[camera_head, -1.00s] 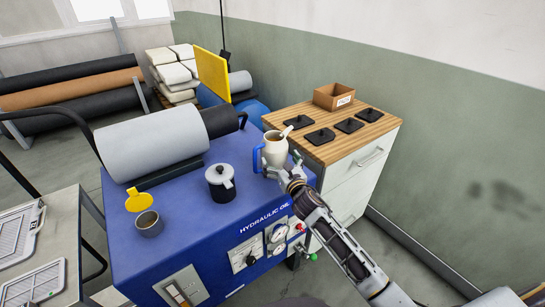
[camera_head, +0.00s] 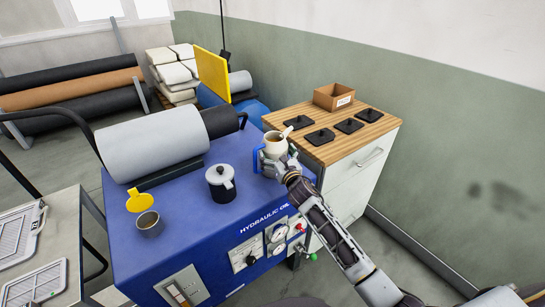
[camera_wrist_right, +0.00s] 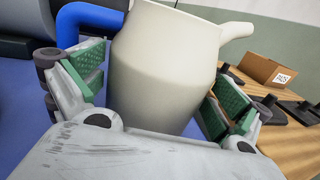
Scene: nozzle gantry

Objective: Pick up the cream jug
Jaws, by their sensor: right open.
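The cream jug (camera_head: 275,143) stands upright on the blue machine top, near its right edge. It has a blue handle on its left and a pale spout-like piece sticking out at its upper right. My right gripper (camera_head: 274,160) is at the jug, low on its near side. In the right wrist view the jug (camera_wrist_right: 163,65) stands between the green finger pads, one on each side. The fingers are open; a gap shows at the right pad, and contact at the left is unclear. My left gripper is not in view.
A grey roll (camera_head: 150,142) lies behind. A wooden-topped cabinet (camera_head: 340,150) with a box (camera_head: 333,97) adjoins on the right.

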